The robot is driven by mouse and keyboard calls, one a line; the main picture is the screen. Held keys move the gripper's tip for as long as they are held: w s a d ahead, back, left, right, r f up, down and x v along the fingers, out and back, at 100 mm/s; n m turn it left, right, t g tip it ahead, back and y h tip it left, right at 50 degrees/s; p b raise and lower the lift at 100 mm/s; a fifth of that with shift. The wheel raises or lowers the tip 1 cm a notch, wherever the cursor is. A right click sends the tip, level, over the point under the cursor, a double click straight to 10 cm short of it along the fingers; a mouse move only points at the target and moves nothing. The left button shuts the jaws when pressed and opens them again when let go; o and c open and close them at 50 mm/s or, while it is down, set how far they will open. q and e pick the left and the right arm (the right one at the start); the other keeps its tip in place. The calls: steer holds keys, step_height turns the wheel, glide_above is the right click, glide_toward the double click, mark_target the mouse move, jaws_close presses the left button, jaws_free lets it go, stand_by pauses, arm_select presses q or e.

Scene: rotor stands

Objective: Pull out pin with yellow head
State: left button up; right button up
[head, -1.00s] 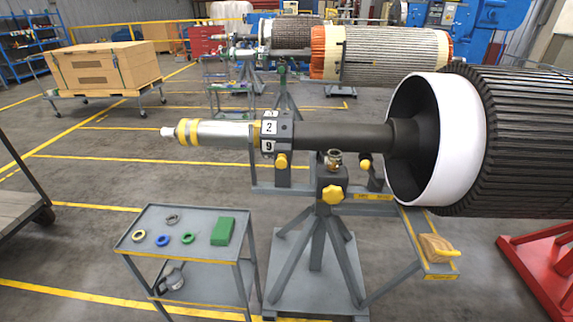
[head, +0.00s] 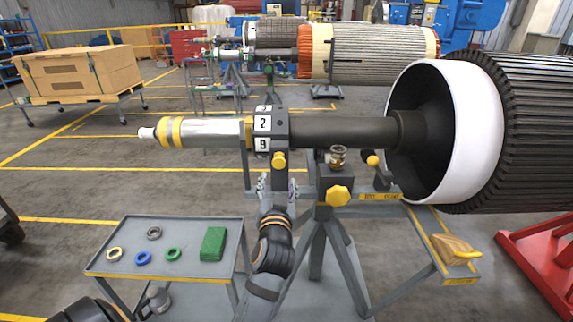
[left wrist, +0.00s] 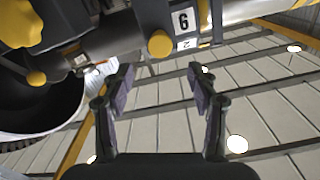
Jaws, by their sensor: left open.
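A pin with a round yellow head (head: 278,160) sits under the grey numbered block (head: 268,130) on the rotor shaft. In the left wrist view the yellow head (left wrist: 160,43) lies just beyond the fingertips, centred between them. My left gripper (head: 276,184) points up below that head, open and empty. Its two dark-padded fingers (left wrist: 160,82) are spread apart and do not touch the pin. A second yellow-headed pin (head: 373,160) is on the right of the stand; it also shows in the left wrist view (left wrist: 36,78).
A yellow star knob (head: 337,196) and a brass fitting (head: 338,157) are on the stand right of my gripper. A grey cart (head: 130,260) with several rings and a green block (head: 213,244) stands at the left. The large rotor (head: 530,130) fills the right.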

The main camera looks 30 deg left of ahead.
mark_target(279, 164)
arm_select(q)
steer(key=p+x, duration=0.1)
steer(key=x, duration=0.9)
steer(key=shift+w+a+p, duration=0.1)
steer(key=shift+w+p, duration=0.05)
steer(key=shift+p, duration=0.15)
jaws_close()
